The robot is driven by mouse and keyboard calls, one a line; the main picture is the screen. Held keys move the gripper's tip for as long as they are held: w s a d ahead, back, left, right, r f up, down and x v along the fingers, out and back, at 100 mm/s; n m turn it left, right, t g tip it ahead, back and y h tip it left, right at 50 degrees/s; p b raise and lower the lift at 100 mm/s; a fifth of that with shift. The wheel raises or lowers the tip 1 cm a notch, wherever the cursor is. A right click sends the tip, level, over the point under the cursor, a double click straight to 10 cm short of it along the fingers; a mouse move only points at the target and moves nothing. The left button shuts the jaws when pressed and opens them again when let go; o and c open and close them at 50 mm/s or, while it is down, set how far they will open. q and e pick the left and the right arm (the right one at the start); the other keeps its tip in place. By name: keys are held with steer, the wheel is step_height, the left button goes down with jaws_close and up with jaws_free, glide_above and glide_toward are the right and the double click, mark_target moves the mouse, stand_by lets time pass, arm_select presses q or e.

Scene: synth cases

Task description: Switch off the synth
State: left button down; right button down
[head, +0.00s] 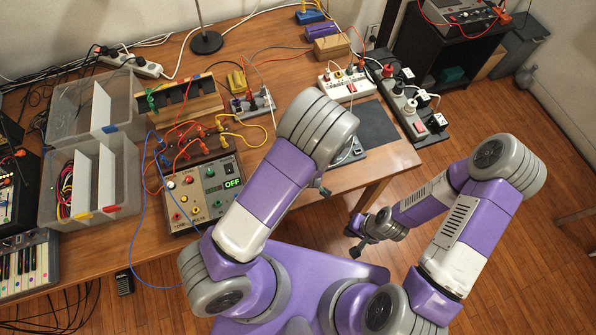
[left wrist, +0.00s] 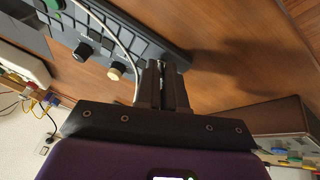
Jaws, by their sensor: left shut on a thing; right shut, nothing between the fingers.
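A grey synth box (head: 203,195) with coloured knobs and patch cables stands on the table in the head view. Its small display (head: 232,183) reads OFF in green. My left gripper (left wrist: 161,82) is shut at the right end of a dark grey device (left wrist: 112,45) with pads, a black knob and a cream knob (left wrist: 116,71). The thing between its fingers is small and dark; I cannot make it out. In the head view my left forearm hides that gripper and part of the grey device (head: 350,152). My right gripper (head: 356,231) is shut and empty, beyond the table's right edge.
Clear bins (head: 118,200) and a keyboard (head: 27,267) stand at the left. Power strips (head: 412,105) and a white switch box (head: 346,85) lie at the right. A lamp base (head: 207,42) is at the back. Cables run across the table; a white one (left wrist: 118,40) passes near my left fingers.

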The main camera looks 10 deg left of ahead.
arm_select(q)
steer(key=c, duration=1.2)
jaws_free()
steer(key=p+v, duration=0.2)
steer(key=v, duration=0.5)
steer(key=shift+s+d+r+p, duration=0.1)
steer(key=shift+r+p, duration=0.15)
steer(key=shift+p, duration=0.1)
